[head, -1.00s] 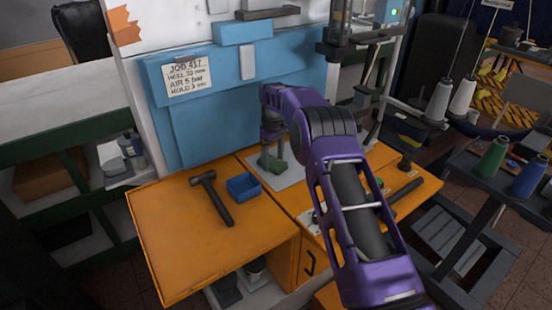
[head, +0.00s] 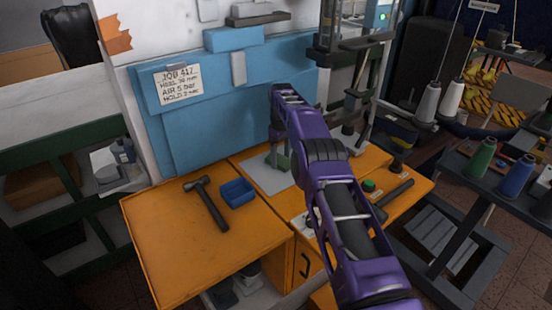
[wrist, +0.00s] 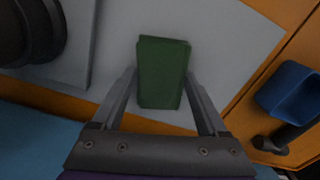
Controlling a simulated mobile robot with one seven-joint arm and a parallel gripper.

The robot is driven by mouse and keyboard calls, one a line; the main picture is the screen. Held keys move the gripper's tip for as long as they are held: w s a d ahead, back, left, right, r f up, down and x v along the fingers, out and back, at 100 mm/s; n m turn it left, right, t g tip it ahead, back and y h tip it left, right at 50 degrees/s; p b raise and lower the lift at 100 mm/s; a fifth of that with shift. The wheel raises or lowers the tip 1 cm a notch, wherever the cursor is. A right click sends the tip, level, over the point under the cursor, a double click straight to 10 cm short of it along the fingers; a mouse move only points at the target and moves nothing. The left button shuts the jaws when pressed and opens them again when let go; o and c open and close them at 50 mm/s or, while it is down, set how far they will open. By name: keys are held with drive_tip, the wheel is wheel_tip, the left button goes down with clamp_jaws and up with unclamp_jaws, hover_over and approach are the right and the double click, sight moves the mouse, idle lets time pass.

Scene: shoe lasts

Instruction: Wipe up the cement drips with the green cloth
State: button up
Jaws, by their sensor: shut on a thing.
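The green cloth (wrist: 162,72) is a folded block between the two fingers of my gripper (wrist: 163,100) in the wrist view. My gripper is shut on it and holds it at or just above the pale grey plate (wrist: 225,35); I cannot tell whether it touches. In the head view the cloth (head: 285,163) shows small below my gripper (head: 279,158), over the grey plate (head: 263,178). I can make out no cement drips in either view; the cloth and arm hide part of the plate.
A blue tray (head: 237,194) and a hammer (head: 206,203) lie on the orange bench (head: 165,240) left of the plate. A green button (head: 369,186) and a dark-handled tool (head: 397,192) are at the right. A blue panel (head: 220,115) stands behind. The bench's front left is clear.

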sight(258, 175)
drive_tip(key=shift+w+d+f, duration=0.1)
drive_tip(key=shift+d, duration=0.1)
drive_tip(key=shift+s+a+b, duration=0.35)
drive_tip(key=shift+s+a, duration=0.1)
drive_tip(key=shift+a, duration=0.25)
drive_tip(key=shift+s+a+b, duration=0.35)
drive_tip(key=shift+s+a, duration=0.1)
drive_tip(key=shift+a, duration=0.2)
drive_tip(key=shift+s+a+b, duration=0.2)
drive_tip(key=shift+s+a, duration=0.4)
drive_tip(key=shift+a, duration=0.3)
drive_tip(key=shift+s+a+b, duration=0.15)
drive_tip(key=shift+s+a, duration=0.5)
drive_tip(key=shift+a, duration=0.2)
drive_tip(key=shift+s+a+b, duration=0.2)
drive_tip(key=shift+s+a, duration=0.4)
drive_tip(key=shift+a, duration=0.3)
wheel_tip(258, 175, up, 4)
drive_tip(key=p, duration=0.2)
drive_tip(key=shift+p, duration=0.35)
drive_tip(key=shift+r, duration=1.05)
